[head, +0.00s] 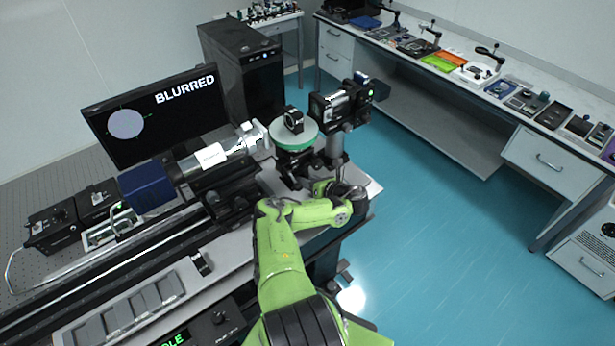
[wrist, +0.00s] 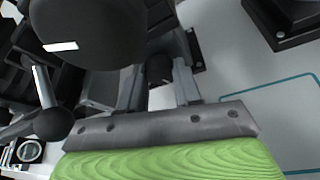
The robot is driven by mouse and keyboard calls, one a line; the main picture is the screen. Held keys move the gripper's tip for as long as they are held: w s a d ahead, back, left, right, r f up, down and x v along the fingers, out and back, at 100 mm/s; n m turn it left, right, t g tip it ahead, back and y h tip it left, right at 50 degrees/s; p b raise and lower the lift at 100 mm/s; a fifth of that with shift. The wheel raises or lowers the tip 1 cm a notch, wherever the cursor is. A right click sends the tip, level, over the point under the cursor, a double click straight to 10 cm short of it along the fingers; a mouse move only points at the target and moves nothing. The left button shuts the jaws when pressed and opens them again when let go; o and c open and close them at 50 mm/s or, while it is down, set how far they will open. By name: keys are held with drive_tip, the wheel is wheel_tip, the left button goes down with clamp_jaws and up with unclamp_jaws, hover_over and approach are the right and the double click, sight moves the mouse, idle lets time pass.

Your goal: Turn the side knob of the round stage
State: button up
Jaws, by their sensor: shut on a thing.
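The round stage (head: 294,139) has a pale top and a green rim, with a small black mount (head: 293,120) on it. It stands near the right end of the optical bench in the head view. My gripper (head: 319,188) is low beside the stage's stand. In the wrist view my gripper (wrist: 159,80) has its two grey fingers on either side of a small dark knob (wrist: 160,68), and it is shut on it. The knob is hidden in the head view, and the wrist view shows only part of it.
A monitor (head: 155,115) reads "BLURRED" beside a pale disc. A camera-like device (head: 341,104) on a post stands right of the stage, and a silver and blue tube assembly (head: 190,168) stands left. In the wrist view a large dark rounded part (wrist: 88,30) is close at upper left.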

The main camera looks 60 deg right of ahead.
drive_tip(key=shift+m+t+y, duration=0.4)
drive_tip(key=shift+m, duration=0.3)
drive_tip(key=o, duration=1)
